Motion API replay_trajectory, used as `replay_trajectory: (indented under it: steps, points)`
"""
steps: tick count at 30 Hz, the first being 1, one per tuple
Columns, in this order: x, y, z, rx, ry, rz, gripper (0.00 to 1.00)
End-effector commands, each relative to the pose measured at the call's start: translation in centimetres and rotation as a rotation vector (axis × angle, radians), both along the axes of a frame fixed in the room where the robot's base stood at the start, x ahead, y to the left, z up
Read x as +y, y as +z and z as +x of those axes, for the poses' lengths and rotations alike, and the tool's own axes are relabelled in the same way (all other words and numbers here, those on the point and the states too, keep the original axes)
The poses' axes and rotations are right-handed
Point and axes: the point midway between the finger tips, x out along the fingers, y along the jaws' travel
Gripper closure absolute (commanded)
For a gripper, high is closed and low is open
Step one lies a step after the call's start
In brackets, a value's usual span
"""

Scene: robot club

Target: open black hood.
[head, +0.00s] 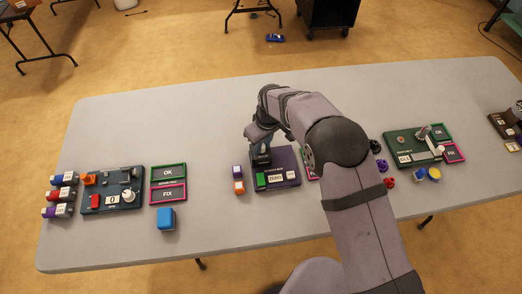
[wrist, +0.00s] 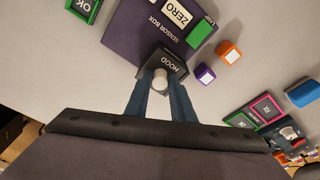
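The black hood (wrist: 176,63), marked HOOD, is at the edge of the purple sensor box (wrist: 138,32) in the wrist view. A pale round knob (wrist: 160,78) stands on the hood's near side. My gripper (wrist: 160,82) has its two blue fingers on either side of this knob, close against it. In the head view my gripper (head: 261,148) reaches down to the far left corner of the sensor box (head: 287,160), and the hood is mostly hidden beneath it. I cannot tell the hood's tilt.
A ZERO plate (wrist: 178,12) and a green block (wrist: 200,33) are on the box. Orange (wrist: 229,51) and purple (wrist: 205,74) blocks stand beside it. A blue-grey station (head: 112,202) stands left, a green station (head: 413,147) right. Bare table lies behind the box.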

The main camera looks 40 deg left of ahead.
Motion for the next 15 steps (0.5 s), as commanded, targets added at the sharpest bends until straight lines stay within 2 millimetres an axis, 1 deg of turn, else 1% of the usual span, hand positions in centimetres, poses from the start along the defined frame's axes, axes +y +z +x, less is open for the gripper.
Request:
replay_trajectory:
  steps: [1, 2, 8, 15]
  points:
    - [0.00, 0.01, 0.00, 0.000, 0.000, 0.000, 0.91]
    - [0.00, 0.01, 0.00, 0.000, 0.000, 0.000, 0.97]
    - [-0.05, 0.01, 0.04, 0.000, 0.000, 0.000, 0.97]
    - [-0.62, 0.01, 0.64, -0.001, 0.000, -0.001, 0.97]
